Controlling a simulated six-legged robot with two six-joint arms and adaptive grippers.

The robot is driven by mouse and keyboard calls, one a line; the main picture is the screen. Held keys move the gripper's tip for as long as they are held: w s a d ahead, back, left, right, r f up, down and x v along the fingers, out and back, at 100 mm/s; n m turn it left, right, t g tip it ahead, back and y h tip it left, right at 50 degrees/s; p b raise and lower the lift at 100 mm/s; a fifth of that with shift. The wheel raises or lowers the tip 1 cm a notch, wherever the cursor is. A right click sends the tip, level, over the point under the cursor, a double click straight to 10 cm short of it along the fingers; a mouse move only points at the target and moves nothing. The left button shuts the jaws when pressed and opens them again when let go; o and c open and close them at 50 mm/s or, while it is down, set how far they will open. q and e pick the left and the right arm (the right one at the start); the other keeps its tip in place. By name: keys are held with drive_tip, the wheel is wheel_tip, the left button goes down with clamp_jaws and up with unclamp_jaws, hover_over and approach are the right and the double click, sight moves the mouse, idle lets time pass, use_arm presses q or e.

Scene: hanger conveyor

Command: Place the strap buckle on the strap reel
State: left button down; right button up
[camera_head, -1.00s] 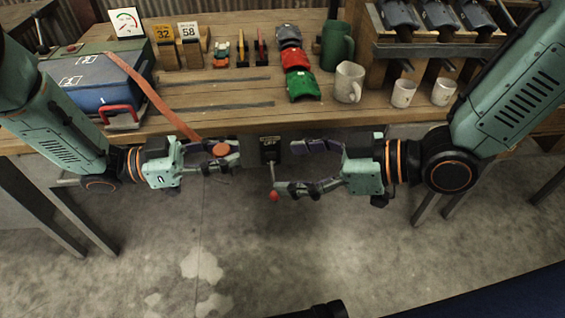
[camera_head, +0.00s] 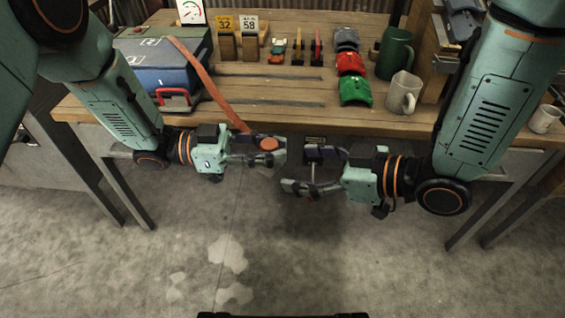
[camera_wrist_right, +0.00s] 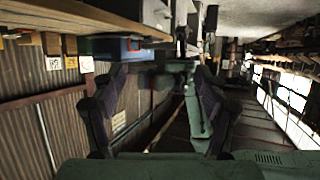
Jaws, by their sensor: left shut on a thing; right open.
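An orange strap (camera_head: 208,80) runs from the far end of the blue case, over its right side and across the table, down to my left gripper (camera_head: 272,151). My left gripper is shut on the strap's end, where a round orange piece, seemingly the strap buckle (camera_head: 268,143), shows between the fingers, just off the table's front edge. My right gripper (camera_head: 298,170) is open and empty, just right of and below the left. Its spread fingers also show in the right wrist view (camera_wrist_right: 160,78). I cannot tell for certain which thing is the strap reel.
The blue case (camera_head: 160,72) with a red handle stands on the table (camera_head: 235,92) at left. The floor below is clear.

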sight(278, 165)
drive_tip(key=shift+x, duration=2.5)
drive_tip(key=shift+c, duration=0.3)
drive_tip(key=shift+a, duration=0.1)
drive_tip(key=c, duration=1.2)
use_arm(q)
drive_tip(key=c, duration=0.9)
unclamp_jaws()
drive_tip(key=shift+c, duration=0.2)
use_arm(e)
drive_tip(key=shift+c, duration=0.3)
